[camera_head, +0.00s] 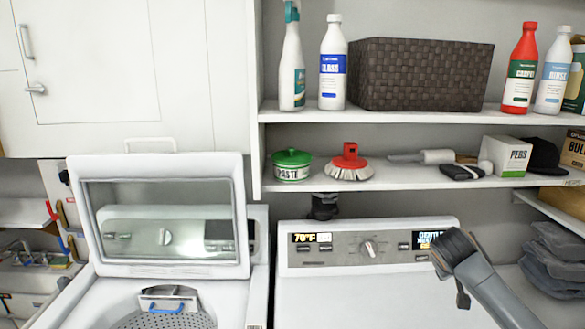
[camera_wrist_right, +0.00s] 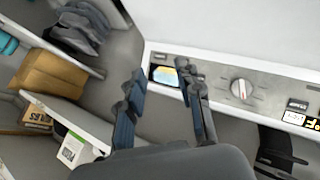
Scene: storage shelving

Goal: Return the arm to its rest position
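My right arm (camera_head: 485,285) reaches in from the lower right in the head view, in front of the dryer's control panel. In the right wrist view, the two dark fingers of my right gripper (camera_wrist_right: 160,85) stand apart with nothing between them. The dryer panel's display shows behind the fingertips. In the head view I cannot make out the fingers clearly. My left arm and left gripper are not in view.
The dryer (camera_head: 340,290) stands below the lower shelf (camera_head: 400,180), which holds a brush (camera_head: 349,165), a paste tub (camera_head: 291,167) and a PEGS box (camera_head: 505,156). Bottles and a woven basket (camera_head: 420,75) fill the upper shelf. The washer's lid (camera_head: 160,215) stands open at left.

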